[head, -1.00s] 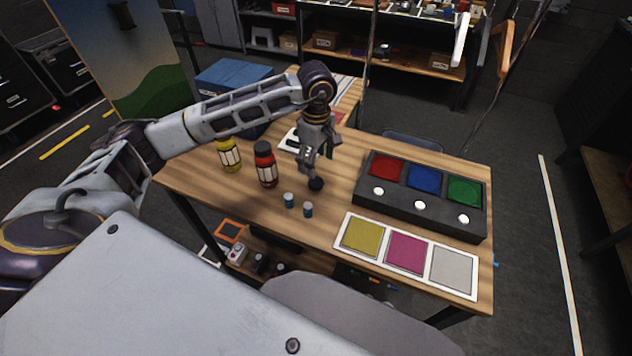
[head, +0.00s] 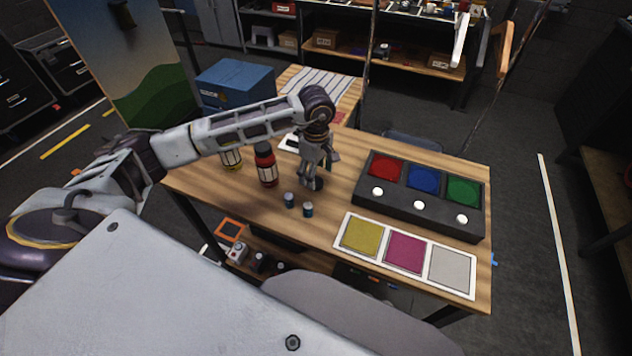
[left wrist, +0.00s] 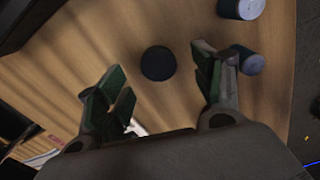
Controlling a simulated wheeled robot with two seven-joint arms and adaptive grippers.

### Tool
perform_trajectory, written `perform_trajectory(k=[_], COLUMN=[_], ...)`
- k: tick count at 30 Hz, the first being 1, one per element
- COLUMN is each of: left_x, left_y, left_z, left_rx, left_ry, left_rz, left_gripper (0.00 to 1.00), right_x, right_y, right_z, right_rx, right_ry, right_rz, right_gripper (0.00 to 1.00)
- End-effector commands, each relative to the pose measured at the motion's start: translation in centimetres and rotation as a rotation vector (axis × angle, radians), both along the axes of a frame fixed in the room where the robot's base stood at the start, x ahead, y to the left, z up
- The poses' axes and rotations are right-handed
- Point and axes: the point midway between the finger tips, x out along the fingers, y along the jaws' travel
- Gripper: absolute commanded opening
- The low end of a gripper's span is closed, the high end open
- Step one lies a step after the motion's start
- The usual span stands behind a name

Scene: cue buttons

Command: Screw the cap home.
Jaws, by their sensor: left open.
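A dark round cap (head: 318,184) is on the wooden table; it also shows as a black disc in the left wrist view (left wrist: 158,63). My left gripper (head: 313,177) points down over it. In the left wrist view its open fingers (left wrist: 160,80) stand on either side of the disc, apart from it. A red bottle (head: 267,170) with a dark top and a pale label stands left of the gripper. A yellow bottle (head: 231,158) stands behind it, its top hidden by my arm. My right gripper is not in view.
Two small blue-grey cylinders (head: 289,200) (head: 308,210) stand in front of the gripper. A dark button box (head: 403,210) with red, blue and green panels is to the right. A white-framed strip (head: 379,254) with yellow, magenta and grey squares lies in front of it.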

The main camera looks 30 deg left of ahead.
Motion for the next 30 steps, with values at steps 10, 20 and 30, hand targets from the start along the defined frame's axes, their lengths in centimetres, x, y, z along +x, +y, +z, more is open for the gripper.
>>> perform_trajectory(k=[10,20,30], left_x=[0.3,0.3,0.3], left_y=[0.2,0.2,0.1], left_z=[-3.4,-3.9,-3.8], left_rx=[-0.001,0.0,0.0], left_ry=[0.001,-0.001,-0.001], left_rz=[0.0,0.0,0.0], left_gripper=[0.67,0.67,0.52], right_x=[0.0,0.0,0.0], right_y=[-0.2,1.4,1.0], right_z=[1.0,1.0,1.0], right_rx=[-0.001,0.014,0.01], right_ry=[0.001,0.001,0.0], right_rz=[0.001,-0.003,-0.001], right_gripper=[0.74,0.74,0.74])
